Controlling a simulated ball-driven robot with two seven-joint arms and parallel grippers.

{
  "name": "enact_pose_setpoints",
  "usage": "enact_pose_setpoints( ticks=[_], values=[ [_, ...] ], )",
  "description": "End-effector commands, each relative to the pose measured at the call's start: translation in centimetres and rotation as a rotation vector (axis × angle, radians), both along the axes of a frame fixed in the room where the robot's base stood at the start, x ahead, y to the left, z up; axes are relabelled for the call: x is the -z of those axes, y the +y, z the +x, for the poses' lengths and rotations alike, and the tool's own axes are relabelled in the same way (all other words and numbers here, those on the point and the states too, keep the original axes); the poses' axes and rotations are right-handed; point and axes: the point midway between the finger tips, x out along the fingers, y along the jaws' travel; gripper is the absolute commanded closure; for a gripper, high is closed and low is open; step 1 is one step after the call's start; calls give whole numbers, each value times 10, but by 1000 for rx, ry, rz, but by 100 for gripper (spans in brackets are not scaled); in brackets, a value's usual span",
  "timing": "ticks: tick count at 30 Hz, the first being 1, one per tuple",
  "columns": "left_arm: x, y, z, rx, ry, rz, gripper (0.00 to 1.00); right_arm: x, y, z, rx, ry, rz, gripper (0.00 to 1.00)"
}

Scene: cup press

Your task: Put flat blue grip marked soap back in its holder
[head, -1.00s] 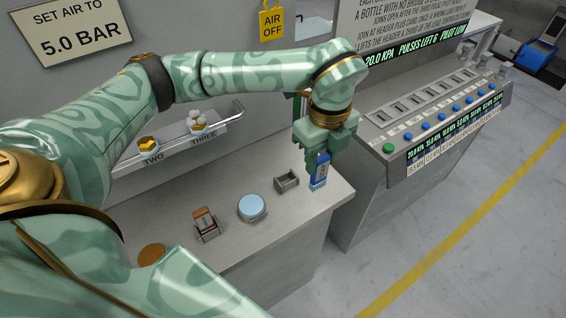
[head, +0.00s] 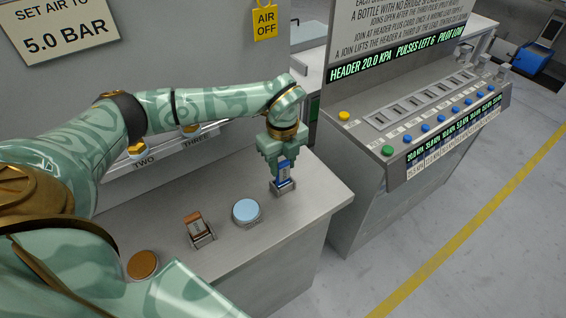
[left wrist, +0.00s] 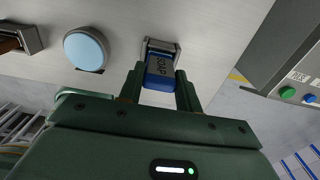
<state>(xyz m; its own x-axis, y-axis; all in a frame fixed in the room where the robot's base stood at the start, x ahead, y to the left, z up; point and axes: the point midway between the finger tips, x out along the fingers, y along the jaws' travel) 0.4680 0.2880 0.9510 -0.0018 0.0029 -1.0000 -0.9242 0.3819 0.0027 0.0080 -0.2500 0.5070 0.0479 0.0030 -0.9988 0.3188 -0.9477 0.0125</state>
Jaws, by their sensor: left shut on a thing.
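The soap (head: 282,172) is a flat blue block with a lettered blue-grey face, which also shows in the left wrist view (left wrist: 159,74). My left gripper (head: 281,159) is shut on its upper part and holds it upright. The soap's lower end is at the mouth of the small grey metal holder (head: 284,188) on the bench. In the left wrist view the holder's rim (left wrist: 176,46) shows around the far end of the soap. I cannot tell how deep the soap sits or whether it touches the bottom. My right gripper is not in view.
A light blue round disc (head: 246,209) on a stand, a brown block in a metal holder (head: 199,229) and a brown disc (head: 143,264) line the bench to the left. A button console (head: 420,125) stands across a gap on the right. The bench's front right is clear.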

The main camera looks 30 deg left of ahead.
Motion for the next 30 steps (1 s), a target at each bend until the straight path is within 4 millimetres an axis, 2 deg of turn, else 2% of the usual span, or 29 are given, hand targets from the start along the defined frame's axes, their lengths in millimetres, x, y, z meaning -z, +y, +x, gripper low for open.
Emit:
enact_pose_setpoints(
  ticks=[8, 9, 10, 11, 19, 22, 26, 30],
  values=[
    [2, 0, 0, 0, 0, -1, 89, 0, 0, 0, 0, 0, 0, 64],
    [2, 0, 0, 0, 0, 0, 55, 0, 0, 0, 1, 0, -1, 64],
    [2, 0, 0, 0, 0, 0, 47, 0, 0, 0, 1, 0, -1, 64],
    [2, 0, 0, 0, 0, 0, 44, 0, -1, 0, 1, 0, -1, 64],
    [0, 0, 0, 0, -1, 0, 44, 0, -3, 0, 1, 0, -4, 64],
    [-9, 0, 1, 0, -3, -1, 44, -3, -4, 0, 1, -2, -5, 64],
    [-35, 0, 1, -1, -6, -1, 44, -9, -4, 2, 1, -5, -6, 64],
    [-70, 0, 1, 0, -7, -1, 44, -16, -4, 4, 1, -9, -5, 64]
  ],
)
